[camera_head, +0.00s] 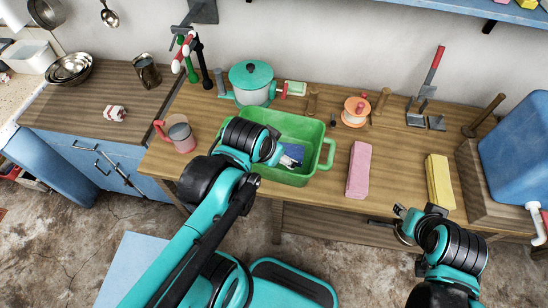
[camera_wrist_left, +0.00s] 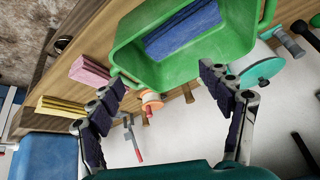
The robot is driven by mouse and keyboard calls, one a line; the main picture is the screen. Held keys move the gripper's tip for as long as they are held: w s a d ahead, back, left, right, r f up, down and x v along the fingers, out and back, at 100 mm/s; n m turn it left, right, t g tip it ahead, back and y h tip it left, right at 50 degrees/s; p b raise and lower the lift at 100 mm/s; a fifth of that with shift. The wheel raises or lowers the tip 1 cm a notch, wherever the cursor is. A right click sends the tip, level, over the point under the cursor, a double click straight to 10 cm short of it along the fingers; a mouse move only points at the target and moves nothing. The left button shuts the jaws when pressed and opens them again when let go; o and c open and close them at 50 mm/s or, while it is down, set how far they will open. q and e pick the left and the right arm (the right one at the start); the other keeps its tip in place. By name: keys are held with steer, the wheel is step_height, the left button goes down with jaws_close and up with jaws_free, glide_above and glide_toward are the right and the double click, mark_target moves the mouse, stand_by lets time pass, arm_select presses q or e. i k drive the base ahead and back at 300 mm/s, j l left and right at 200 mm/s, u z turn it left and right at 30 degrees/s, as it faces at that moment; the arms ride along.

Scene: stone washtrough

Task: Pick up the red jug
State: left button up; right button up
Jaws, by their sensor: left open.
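The red jug (camera_head: 181,137), pinkish-red with a red handle on its left side, stands upright on the wooden table, left of the green tub (camera_head: 322,165). It is not clearly visible in the left wrist view. My left gripper (camera_wrist_left: 163,84) is open and empty, pointing at the green tub, which fills the top of that view. In the head view my left wrist covers the tub's left part and hides most of the fingers. The jug is left of that wrist, apart from it. My right gripper (camera_head: 403,222) is by the table's front edge at right; its jaws are unclear.
A blue block (camera_wrist_left: 182,30) lies in the tub. A teal-lidded pot (camera_head: 252,82) stands behind it. Pink (camera_head: 358,170) and yellow (camera_head: 440,182) blocks lie to the right, with a blue container (camera_head: 520,140) beyond. A wooden-topped counter (camera_head: 85,105) stands left.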

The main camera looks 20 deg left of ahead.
mark_target(177, 127)
steer(key=k+u, duration=0.15)
steer(key=u, duration=0.35)
steer(key=k+u, duration=0.1)
steer(key=u, duration=0.35)
steer(key=i+u, duration=0.1)
steer(key=u, duration=0.35)
steer(key=i+l+u, duration=0.1)
steer(key=u, duration=0.35)
steer(key=l, duration=0.1)
